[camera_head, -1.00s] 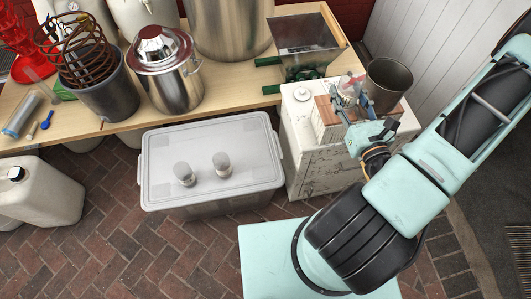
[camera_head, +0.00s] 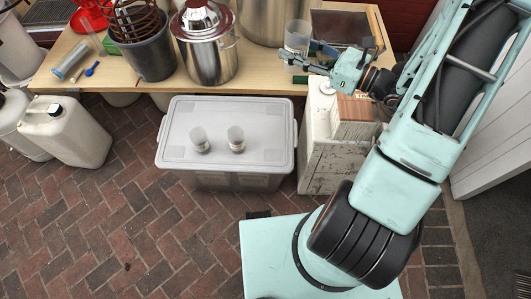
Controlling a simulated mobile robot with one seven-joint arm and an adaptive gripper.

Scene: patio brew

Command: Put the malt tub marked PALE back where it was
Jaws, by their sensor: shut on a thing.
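My gripper (camera_head: 303,61) is at the front edge of the wooden bench, left of the grain mill's hopper (camera_head: 340,27). It is shut on a clear, pale tub (camera_head: 297,36), which looks upright; the fingers cover its lower part. No marking on it can be read from here. Whether it touches the bench is unclear. Two similar small tubs, a left one (camera_head: 200,143) and a right one (camera_head: 236,143), stand on the grey lidded storage box (camera_head: 180,155); their markings cannot be read either.
A steel pot (camera_head: 207,55) stands left of the held tub, with a large steel kettle (camera_head: 262,18) behind. A worn white cabinet (camera_head: 325,155) with a wooden block (camera_head: 354,108) stands below my arm. A dark bucket (camera_head: 150,58) holds a copper coil. The bench's front left has some bare wood.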

